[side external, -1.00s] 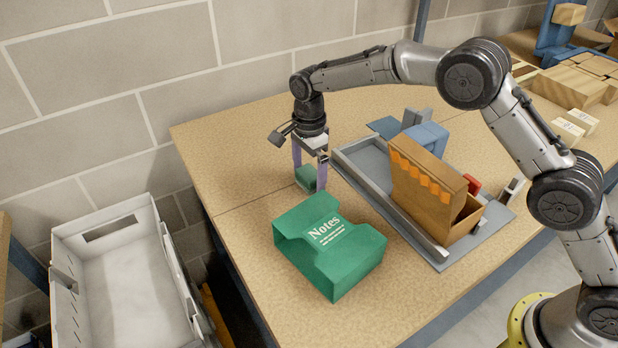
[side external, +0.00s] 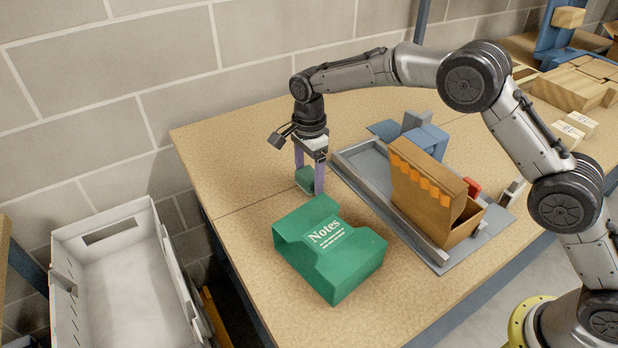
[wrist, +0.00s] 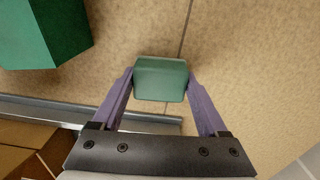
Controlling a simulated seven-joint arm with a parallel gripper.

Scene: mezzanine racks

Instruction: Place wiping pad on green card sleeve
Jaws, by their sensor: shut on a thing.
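The green card sleeve (side external: 330,248), marked "Notes", lies on the wooden table in the side view. Part of it shows at the upper left of the wrist view (wrist: 42,32). My gripper (side external: 308,186) is just behind the sleeve, pointing down. Its purple fingers are shut on the wiping pad, a small green block (wrist: 160,79) that sits between the fingertips in the wrist view. In the side view the pad (side external: 304,180) is partly hidden by a finger. It is apart from the sleeve and close to the tabletop; I cannot tell if it touches the table.
A grey tray (side external: 440,258) with a brown carton (side external: 425,190) and blue blocks (side external: 428,138) stands right of the sleeve. A white bin (side external: 125,285) is off the table at the left. The table left of the sleeve is clear.

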